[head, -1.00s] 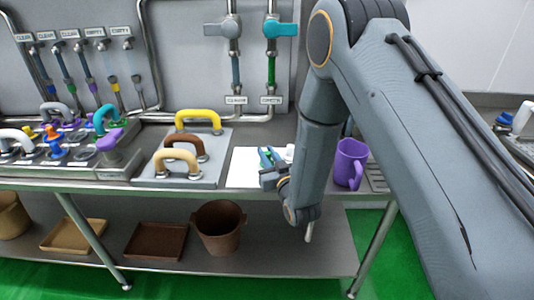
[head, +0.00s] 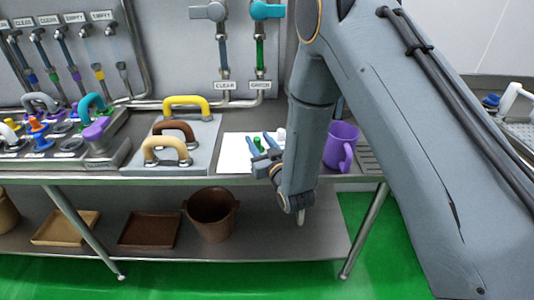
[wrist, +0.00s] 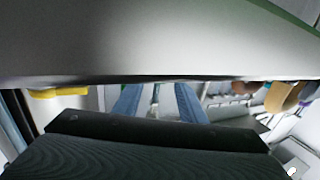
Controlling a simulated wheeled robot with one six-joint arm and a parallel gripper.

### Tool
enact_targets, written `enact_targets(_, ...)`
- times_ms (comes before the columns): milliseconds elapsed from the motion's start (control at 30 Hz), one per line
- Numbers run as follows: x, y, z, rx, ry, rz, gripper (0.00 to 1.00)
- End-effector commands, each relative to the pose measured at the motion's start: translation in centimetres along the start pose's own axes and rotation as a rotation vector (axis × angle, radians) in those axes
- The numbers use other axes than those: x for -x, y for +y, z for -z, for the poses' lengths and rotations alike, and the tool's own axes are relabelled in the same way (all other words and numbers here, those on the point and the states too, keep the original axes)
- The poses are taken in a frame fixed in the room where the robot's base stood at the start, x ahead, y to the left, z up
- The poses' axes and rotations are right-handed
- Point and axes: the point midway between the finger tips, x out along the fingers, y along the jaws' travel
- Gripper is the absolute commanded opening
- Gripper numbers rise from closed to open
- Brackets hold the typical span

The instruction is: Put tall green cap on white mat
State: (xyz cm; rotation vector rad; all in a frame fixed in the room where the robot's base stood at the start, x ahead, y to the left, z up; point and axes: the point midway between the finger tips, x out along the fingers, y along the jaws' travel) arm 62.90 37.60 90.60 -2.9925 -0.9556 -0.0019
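The green cap (head: 259,143) shows as a small upright green shape over the white mat (head: 233,139) in the head view. My gripper (head: 259,142) has its two blue fingers spread, one on each side of the cap in the picture. I cannot tell whether a finger touches the cap, and its foot is partly hidden. The gripper also shows in the wrist view (wrist: 156,92), with a clear gap between its fingers; the cap is not clear there. A small white object (head: 281,134) is beside the gripper, partly hidden by my arm.
A purple mug (head: 341,147) stands right of my arm. Yellow (head: 187,103), brown (head: 180,130) and tan (head: 165,148) handles rise from a grey block left of the mat. A brown bucket (head: 212,217) and trays are on the shelf below.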

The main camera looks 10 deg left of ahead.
Motion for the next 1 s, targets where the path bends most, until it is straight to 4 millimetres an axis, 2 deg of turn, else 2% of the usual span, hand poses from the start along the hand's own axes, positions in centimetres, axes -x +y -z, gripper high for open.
enact_targets(300,6.5,0.1,-0.3,0.000,-0.003,-0.001,0.37)
enact_targets(500,9.4,0.1,-0.2,0.000,-0.002,0.000,0.37)
enact_targets(700,10.5,0.0,-0.1,0.000,-0.001,0.000,0.37)
enact_targets(1000,10.5,0.0,-0.1,0.000,-0.001,0.000,0.37)
